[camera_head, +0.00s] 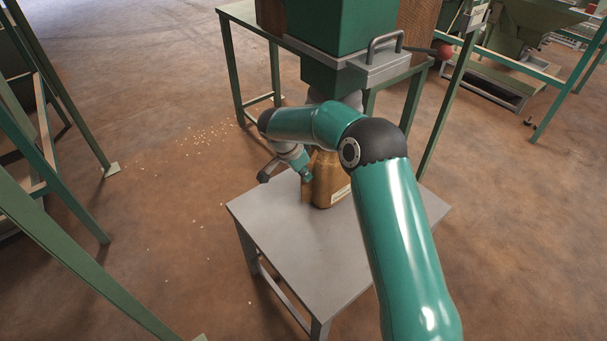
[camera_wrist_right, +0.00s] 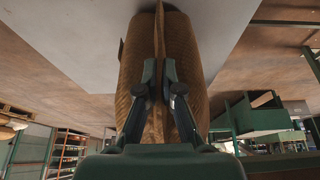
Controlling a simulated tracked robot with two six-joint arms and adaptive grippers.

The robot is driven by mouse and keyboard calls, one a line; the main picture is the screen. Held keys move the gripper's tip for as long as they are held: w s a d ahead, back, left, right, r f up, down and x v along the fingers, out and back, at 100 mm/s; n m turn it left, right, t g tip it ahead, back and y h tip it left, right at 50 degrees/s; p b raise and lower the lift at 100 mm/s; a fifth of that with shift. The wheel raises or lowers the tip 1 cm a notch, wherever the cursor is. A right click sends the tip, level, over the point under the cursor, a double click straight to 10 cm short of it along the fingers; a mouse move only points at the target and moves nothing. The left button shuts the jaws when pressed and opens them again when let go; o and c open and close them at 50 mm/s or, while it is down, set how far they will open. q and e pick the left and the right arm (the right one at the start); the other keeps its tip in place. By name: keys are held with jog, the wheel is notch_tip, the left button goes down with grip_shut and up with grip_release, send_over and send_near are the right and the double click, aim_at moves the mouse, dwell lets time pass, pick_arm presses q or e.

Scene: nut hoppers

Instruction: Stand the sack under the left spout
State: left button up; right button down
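The brown sack (camera_head: 330,181) with a pale label is upright at the far part of a small grey table (camera_head: 300,240). No gap shows between its base and the table top. A pale grey spout (camera_head: 347,98) under a green hopper (camera_head: 340,25) is just above and behind the sack, partly hidden by my right arm. My right gripper (camera_head: 305,174) is at the sack's left side. In the right wrist view, its fingers (camera_wrist_right: 159,72) are closed on a raised fold of the sack (camera_wrist_right: 184,50). My left gripper is not in view.
A lever with a red knob (camera_head: 445,51) and a grey handle (camera_head: 384,47) stick out at the hopper. Green frame legs stand around the table, with a green frame (camera_head: 45,210) at left. Pale bits (camera_head: 205,139) lie on the brown floor. The table's front is clear.

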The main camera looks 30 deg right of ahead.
jog(key=c, duration=1.3)
grip_release()
jog(key=shift+r, duration=0.1)
jog(key=p+v, duration=0.2)
jog(key=v, duration=1)
